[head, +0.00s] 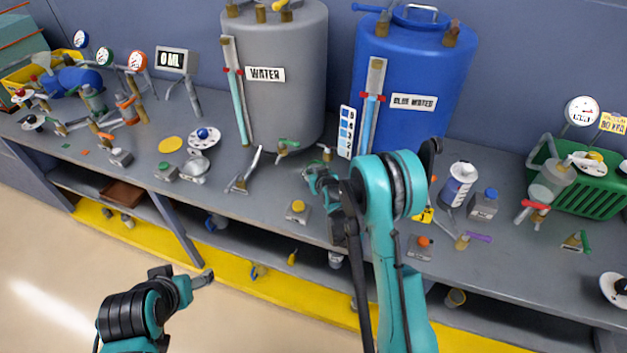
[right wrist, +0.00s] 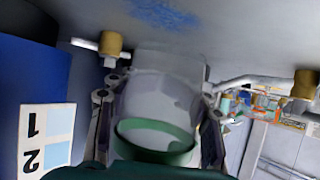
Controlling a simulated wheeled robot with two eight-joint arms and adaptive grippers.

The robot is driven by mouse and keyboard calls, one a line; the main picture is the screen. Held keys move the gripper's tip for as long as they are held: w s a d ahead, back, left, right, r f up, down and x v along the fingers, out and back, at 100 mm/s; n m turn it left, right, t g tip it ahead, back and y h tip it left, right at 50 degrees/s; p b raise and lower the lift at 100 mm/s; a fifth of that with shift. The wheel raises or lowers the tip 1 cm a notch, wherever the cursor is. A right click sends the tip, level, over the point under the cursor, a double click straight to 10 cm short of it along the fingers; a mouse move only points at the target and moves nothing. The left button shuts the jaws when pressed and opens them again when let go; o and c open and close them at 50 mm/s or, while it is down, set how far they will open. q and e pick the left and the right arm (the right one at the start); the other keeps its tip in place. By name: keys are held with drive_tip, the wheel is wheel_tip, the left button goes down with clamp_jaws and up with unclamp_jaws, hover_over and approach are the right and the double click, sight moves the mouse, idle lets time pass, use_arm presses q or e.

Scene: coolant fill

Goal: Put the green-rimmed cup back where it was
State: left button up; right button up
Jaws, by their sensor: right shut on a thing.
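The green-rimmed cup (right wrist: 155,135) is in the right wrist view, a pale translucent cup with its green rim towards the camera. My right gripper (right wrist: 156,110) is shut around it, a finger on each side. In the head view my right gripper (head: 318,178) is in front of the two tanks, over the bench; I cannot make out the cup there. My left gripper (head: 203,279) is low in front of the bench, away from everything; its jaws are too small to read.
The grey WATER tank (head: 285,110) and blue tank (head: 420,105) stand at the back of the bench (head: 270,222). A brass-ended tap (right wrist: 112,45) is close to the cup in the wrist view. A yellow-topped block (head: 298,211) sits near the bench's front edge.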

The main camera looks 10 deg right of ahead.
drive_tip(key=shift+w+f+b, duration=0.15)
drive_tip(key=shift+f+b, duration=0.55)
drive_tip(key=shift+f, duration=1.4)
drive_tip(key=shift+f, duration=0.15)
drive_tip(key=o, duration=1.4)
